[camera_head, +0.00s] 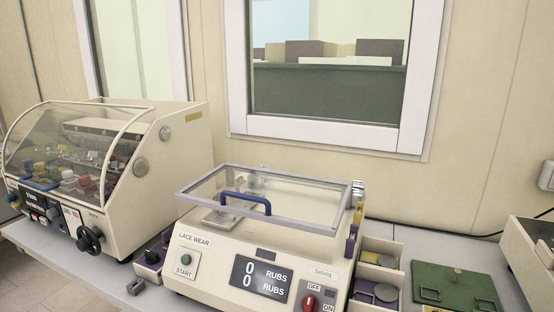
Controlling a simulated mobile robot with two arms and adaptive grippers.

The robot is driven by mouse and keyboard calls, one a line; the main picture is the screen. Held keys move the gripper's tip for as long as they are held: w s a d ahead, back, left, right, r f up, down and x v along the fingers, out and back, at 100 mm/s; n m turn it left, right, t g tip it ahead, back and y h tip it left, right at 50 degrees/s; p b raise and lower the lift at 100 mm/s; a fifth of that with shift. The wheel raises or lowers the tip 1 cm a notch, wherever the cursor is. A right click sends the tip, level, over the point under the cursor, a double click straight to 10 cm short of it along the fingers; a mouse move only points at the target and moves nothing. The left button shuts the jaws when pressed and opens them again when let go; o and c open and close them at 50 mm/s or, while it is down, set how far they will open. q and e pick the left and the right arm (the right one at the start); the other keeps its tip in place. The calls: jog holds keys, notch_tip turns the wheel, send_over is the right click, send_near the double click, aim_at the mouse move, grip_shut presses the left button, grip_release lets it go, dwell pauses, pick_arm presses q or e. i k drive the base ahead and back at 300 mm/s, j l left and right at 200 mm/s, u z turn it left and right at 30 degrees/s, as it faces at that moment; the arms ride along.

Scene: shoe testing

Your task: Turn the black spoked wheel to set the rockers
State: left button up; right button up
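The black spoked wheel (90,239) is on the front panel of the cream machine (165,185) at the left, at its lower right corner. A small black knob stands out from the wheel. The clear curved cover (75,135) of this machine appears down over its inside. Several small coloured parts (68,178) show through the cover, but I cannot tell which are the rockers or how they are set. Neither of my grippers shows in the head view.
A lace wear machine (215,250) with a clear lid and blue handle stands right of the wheel's machine. A small open box (150,260) and a grey piece (136,286) lie between them. A green board (455,285) and compartment tray (380,265) are at the right.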

aim_at(84, 242)
jog(key=u, duration=1.25)
